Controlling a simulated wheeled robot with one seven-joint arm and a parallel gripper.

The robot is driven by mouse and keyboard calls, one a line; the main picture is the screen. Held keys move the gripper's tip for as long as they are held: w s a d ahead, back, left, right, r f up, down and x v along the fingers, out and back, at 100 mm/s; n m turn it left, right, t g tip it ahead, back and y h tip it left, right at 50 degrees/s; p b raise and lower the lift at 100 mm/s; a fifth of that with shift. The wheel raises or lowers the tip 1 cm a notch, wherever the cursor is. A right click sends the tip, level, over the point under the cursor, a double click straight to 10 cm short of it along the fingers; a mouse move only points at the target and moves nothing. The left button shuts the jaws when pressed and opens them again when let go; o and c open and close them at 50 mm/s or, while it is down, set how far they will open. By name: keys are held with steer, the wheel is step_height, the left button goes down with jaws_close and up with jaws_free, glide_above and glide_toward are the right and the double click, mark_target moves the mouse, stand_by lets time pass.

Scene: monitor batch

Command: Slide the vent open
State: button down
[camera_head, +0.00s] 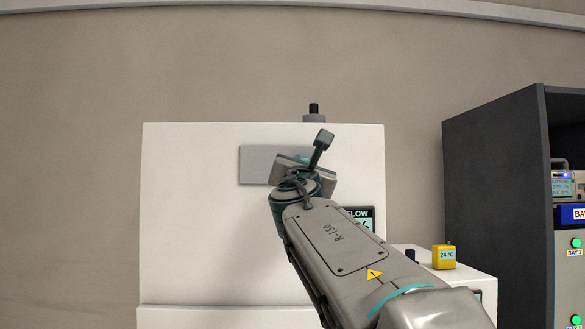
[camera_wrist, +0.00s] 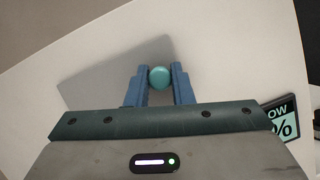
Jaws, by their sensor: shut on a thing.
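The vent's grey plate (camera_head: 258,165) is on the front of a white cabinet, and my arm covers its right part. In the wrist view the grey plate (camera_wrist: 100,82) lies behind and left of the fingers. A round teal knob (camera_wrist: 159,77) sits between the two blue fingers of my gripper (camera_wrist: 160,84), which are shut on it. In the head view my gripper (camera_head: 296,162) is at the right part of the plate, and its fingertips are mostly hidden by my wrist. A display marked FLOW (camera_head: 360,215) is partly hidden by my arm; its number is not readable.
The white cabinet (camera_head: 190,230) has a dark cylindrical fitting (camera_head: 314,113) on top. To the right are a yellow 24 °C box (camera_head: 444,257) on a low white unit and a dark rack (camera_head: 490,190) with bay lights. The cabinet front left of the plate is clear.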

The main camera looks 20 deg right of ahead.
steer(key=c, duration=1.3)
jaws_free()
steer(key=shift+o, duration=0.2)
steer(key=b+v, duration=0.3)
steer(key=v, duration=1.1)
steer(key=shift+w+d, duration=0.1)
step_height(320, 180, down, 28)
steer(key=d+m+g+y+p, duration=0.2)
steer(key=m+g+y, duration=0.2)
steer(key=m+g, duration=0.8)
steer(key=s+a+f+m+g+y, duration=0.1)
steer(key=s+a+f+m+y, duration=0.1)
steer(key=f, duration=0.5)
steer(key=s+a+f+m+g+y+p, duration=0.1)
steer(key=s+a+f+m+g+y, duration=0.1)
steer(key=s+a+f+m, duration=0.2)
steer(key=s+a+f+m+g+y, duration=0.1)
steer(key=s+a+f+m+y, duration=0.1)
steer(key=s+f+m, duration=0.4)
step_height(320, 180, down, 4)
steer(key=a+m, duration=0.1)
steer(key=m, duration=0.1)
steer(key=shift+a+f+m+g, duration=0.2)
steer(key=shift+m+g, duration=0.2)
